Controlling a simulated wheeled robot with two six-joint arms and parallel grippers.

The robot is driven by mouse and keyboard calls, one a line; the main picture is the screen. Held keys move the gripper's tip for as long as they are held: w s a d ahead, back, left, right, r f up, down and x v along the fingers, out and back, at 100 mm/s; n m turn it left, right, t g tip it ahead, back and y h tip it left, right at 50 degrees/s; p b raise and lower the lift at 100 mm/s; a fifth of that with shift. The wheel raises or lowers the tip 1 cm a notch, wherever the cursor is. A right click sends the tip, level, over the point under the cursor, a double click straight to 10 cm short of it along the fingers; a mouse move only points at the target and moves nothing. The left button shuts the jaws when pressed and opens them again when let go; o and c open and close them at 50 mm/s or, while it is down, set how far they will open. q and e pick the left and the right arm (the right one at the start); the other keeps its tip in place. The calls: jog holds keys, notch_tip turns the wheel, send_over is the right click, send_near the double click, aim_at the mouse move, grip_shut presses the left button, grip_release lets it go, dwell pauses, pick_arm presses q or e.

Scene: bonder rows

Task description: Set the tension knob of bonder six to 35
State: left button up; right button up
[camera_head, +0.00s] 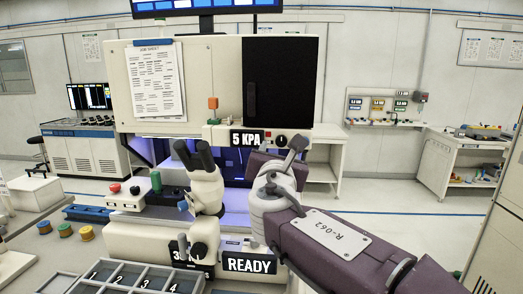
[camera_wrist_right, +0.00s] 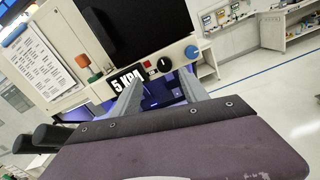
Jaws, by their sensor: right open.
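The bonder (camera_head: 226,75) in front of me is a cream machine with a job sheet and a dark panel. Its upper strip has a display (camera_head: 247,138) reading 5 KPA and a small dark knob (camera_head: 282,138); the knob shows a white pointer in the right wrist view (camera_wrist_right: 164,64). A black knob (camera_head: 198,250) sits low on the front, beside a partly hidden display (camera_head: 179,250). I cannot read which knob is tension. My right gripper (camera_head: 283,150) is open and empty, its fingers spread below the upper strip. My left gripper is out of view.
A microscope head (camera_head: 205,178) stands left of my right arm. A READY display (camera_head: 249,264) is low in front. A compartment tray (camera_head: 135,279) and several spools (camera_head: 65,230) lie at lower left. A side bench (camera_head: 465,150) stands right, with clear floor before it.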

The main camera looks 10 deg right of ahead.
aim_at(282, 141)
jog(key=x, duration=0.3)
jog(key=p+x, duration=0.1)
jog(key=x, duration=0.2)
jog(key=p+x, duration=0.1)
jog(key=x, duration=0.2)
jog(key=shift+d+f, duration=0.25)
jog(key=shift+d, duration=0.1)
jog(key=shift+w+d, duration=0.2)
jog(key=shift+w, duration=0.2)
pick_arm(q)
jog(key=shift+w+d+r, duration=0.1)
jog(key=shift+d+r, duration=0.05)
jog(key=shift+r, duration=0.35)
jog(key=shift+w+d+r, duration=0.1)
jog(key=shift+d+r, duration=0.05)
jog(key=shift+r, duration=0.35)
pick_arm(e)
jog(key=shift+a, duration=0.1)
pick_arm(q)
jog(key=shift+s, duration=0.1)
pick_arm(e)
jog(key=shift+s, duration=0.1)
grip_shut()
